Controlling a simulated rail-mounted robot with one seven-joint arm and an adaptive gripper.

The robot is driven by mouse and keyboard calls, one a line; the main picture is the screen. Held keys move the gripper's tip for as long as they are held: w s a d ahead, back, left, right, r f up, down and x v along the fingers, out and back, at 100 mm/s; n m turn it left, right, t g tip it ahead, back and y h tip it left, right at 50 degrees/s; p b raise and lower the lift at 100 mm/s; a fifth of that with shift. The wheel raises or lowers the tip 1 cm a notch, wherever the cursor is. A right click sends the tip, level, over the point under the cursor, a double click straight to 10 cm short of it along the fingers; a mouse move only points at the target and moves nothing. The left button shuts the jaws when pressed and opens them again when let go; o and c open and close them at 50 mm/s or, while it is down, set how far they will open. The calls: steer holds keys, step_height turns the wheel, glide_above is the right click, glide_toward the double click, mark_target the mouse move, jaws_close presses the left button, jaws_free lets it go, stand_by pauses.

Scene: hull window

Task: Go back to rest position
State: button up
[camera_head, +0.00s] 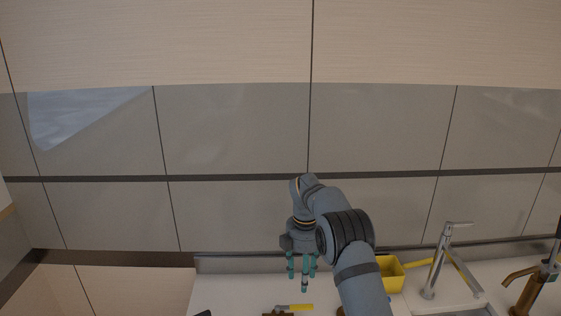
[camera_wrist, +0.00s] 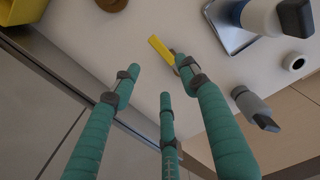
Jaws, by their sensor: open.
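My gripper (camera_head: 302,275) hangs with its teal fingers pointing down over the back of the white counter (camera_head: 235,290). Its three fingers are spread apart with nothing between them. In the wrist view the fingers (camera_wrist: 160,82) reach over the counter, with a small yellow piece (camera_wrist: 160,49) beyond the tips. One fingertip overlaps the base of that piece in the picture; I cannot tell whether they touch. The yellow piece also shows at the lower edge of the head view (camera_head: 296,307).
A yellow container (camera_head: 391,276) stands right of my arm. A chrome tap (camera_head: 438,262) and a brass-coloured tap (camera_head: 525,286) are farther right. A grey bottle-like item (camera_wrist: 253,107) and a small white ring (camera_wrist: 294,62) are on the counter. The tiled wall (camera_head: 235,130) rises behind.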

mark_target(301, 305)
step_height(301, 305, down, 10)
steer(key=shift+f, duration=0.15)
steer(key=shift+d+f, duration=0.1)
steer(key=shift+f, duration=0.15)
steer(key=shift+s, duration=0.1)
steer(key=shift+r, duration=0.1)
